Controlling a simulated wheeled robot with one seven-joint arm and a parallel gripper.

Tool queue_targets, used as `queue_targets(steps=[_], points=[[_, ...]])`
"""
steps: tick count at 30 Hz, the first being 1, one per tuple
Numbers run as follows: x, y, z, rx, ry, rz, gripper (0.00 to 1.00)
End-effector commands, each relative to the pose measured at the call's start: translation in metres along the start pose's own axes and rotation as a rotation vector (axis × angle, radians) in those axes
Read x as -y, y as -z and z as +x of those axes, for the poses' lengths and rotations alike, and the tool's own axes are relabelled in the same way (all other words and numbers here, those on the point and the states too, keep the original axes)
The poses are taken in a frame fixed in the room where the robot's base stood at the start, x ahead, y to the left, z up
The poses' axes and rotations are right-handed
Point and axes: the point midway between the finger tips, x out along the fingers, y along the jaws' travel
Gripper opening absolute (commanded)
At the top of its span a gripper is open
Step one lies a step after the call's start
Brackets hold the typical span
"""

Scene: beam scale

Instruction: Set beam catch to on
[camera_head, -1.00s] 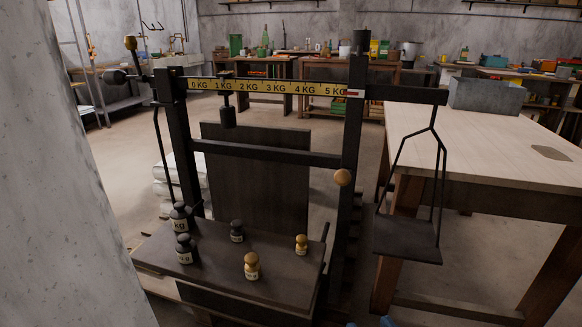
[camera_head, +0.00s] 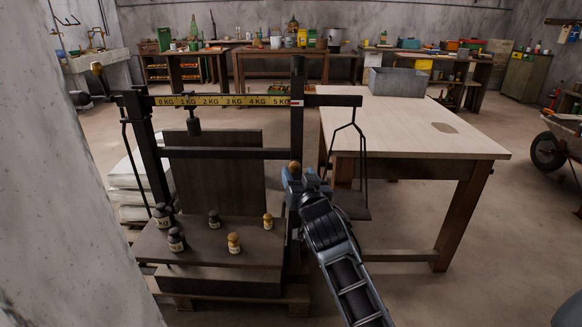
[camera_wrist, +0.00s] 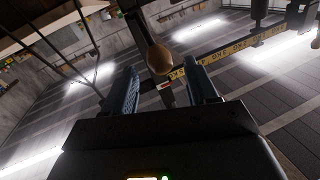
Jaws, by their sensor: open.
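The beam scale has a dark frame and a yellow marked beam (camera_head: 225,100) along its top. A round wooden knob (camera_head: 295,168) sits low on the right post; another wooden knob (camera_head: 97,68) is at the beam's far left end. No label shows which is the beam catch. My gripper (camera_head: 292,181) is at the right post, by the lower knob. In the wrist view, the wooden knob (camera_wrist: 159,58) on a dark stem appears between the open fingertips (camera_wrist: 161,68), at or just beyond them. Contact cannot be told. The yellow beam (camera_wrist: 225,50) shows behind.
Several dark and brass weights (camera_head: 234,243) stand on the scale platform (camera_head: 200,252). A hanging pan (camera_head: 352,205) is just right of my gripper. A wooden table (camera_head: 420,135) with a grey bin (camera_head: 397,82) stands to the right. A grey wall (camera_head: 60,180) bounds the left.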

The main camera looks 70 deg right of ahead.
Motion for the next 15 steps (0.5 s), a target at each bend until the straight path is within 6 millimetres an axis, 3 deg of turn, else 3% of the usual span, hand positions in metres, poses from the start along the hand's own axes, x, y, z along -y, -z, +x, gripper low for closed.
queue_targets(steps=[6,15], points=[[0.0,0.0,0.032,0.0,0.001,0.0,0.57],[0.0,0.0,0.047,0.0,0.002,0.001,0.57]])
